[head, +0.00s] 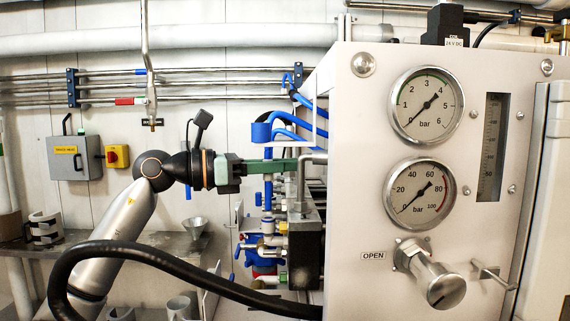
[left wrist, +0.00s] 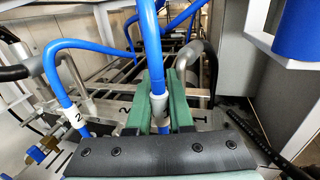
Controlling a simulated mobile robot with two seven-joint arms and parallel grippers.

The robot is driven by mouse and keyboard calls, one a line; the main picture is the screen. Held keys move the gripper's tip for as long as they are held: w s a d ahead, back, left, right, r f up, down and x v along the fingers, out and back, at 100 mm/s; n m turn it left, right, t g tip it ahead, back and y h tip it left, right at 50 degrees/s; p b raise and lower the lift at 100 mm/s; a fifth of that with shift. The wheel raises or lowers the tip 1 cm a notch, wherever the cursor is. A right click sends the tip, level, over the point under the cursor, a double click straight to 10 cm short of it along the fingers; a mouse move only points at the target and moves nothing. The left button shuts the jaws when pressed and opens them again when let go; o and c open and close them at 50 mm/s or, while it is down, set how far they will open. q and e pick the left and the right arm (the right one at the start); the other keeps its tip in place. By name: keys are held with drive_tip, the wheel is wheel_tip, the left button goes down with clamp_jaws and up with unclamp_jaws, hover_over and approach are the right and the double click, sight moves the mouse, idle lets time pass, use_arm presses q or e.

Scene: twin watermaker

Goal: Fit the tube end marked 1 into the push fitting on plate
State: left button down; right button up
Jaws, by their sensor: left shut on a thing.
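My left gripper (head: 290,165) reaches in from the left beside the panel's edge. In the left wrist view its green fingers (left wrist: 160,98) are shut on a blue tube (left wrist: 150,35) at a white collar (left wrist: 158,106). Any number on this collar is unreadable, and the tube's lower end is hidden by the gripper. Another blue tube (left wrist: 54,78) with a collar marked 2 (left wrist: 77,114) stands to the left, apart from the fingers. A grey metal plate (left wrist: 108,112) with markings lies below the fingers. I cannot make out the push fitting. My right gripper is not in view.
The white gauge panel (head: 350,140) stands close on the right. Bent metal pipes (left wrist: 192,60) stand near the fingers, and a black hose (left wrist: 255,130) runs at the right. A steel shelf (head: 165,245) with a funnel (head: 195,227) is at the left.

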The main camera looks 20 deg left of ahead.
use_arm(q)
drive_tip(key=shift+f+b, duration=1.05)
drive_tip(key=shift+f, duration=0.5)
drive_tip(key=shift+f, duration=0.25)
drive_tip(key=c, duration=0.8)
unclamp_jaws()
drive_tip(key=shift+o, duration=0.3)
drive_tip(key=shift+d, duration=0.1)
drive_tip(key=shift+f, duration=0.1)
drive_tip(key=shift+s+a, duration=0.2)
drive_tip(key=shift+a, duration=0.05)
drive_tip(key=b+v, duration=0.2)
drive_tip(key=v, duration=1)
drive_tip(key=shift+a, duration=0.15)
drive_tip(key=shift+w, duration=0.15)
